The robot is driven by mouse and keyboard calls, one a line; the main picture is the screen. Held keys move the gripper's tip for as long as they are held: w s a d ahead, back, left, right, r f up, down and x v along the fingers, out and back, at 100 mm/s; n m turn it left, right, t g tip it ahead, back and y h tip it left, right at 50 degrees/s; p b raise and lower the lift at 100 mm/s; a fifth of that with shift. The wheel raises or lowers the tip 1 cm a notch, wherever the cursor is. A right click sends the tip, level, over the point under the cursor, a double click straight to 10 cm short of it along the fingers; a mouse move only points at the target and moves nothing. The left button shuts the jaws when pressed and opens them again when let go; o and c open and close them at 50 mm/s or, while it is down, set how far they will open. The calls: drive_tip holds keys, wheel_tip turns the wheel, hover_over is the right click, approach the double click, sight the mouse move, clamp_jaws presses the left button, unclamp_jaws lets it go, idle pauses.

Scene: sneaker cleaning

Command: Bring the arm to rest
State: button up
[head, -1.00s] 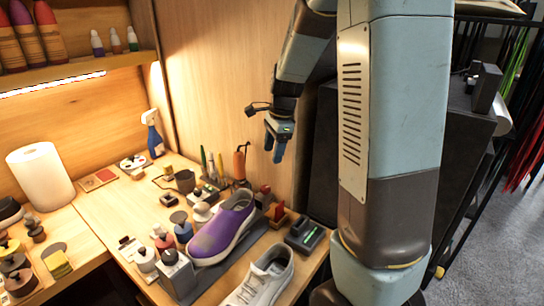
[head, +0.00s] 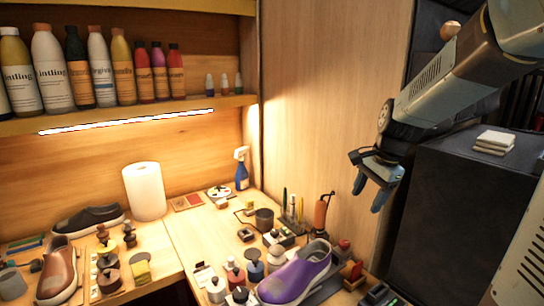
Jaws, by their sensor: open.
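My gripper (head: 370,196) is at the right of the head view, with its blue fingers pointing down and apart. It is open and empty. It hangs in the air above the right end of the workbench, in front of the wooden side panel. My arm comes in from the upper right and bends down to the gripper. Nothing touches the fingers.
A purple sneaker (head: 296,274) stands on the bench below and left of my gripper. An orange-handled tool (head: 321,212) stands upright nearby. A dark cabinet (head: 455,220) with folded white cloths (head: 494,142) on top is at the right. Bottles line the shelf (head: 150,113).

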drive_tip(key=s+r+n+t, duration=0.1)
drive_tip(key=s+r+n, duration=0.1)
drive_tip(key=s+n, duration=0.2)
drive_tip(key=s+r+n+t+h, duration=0.1)
drive_tip(key=s+r+n, duration=0.2)
drive_tip(key=s, duration=0.5)
drive_tip(key=s+a+r+n+t, duration=0.1)
drive_tip(key=s+r+n, duration=0.1)
drive_tip(key=s+n, duration=0.3)
drive_tip(key=shift+s+r+t+h, duration=0.3)
drive_tip(key=shift+s+h, duration=0.1)
drive_tip(key=shift+s, duration=0.3)
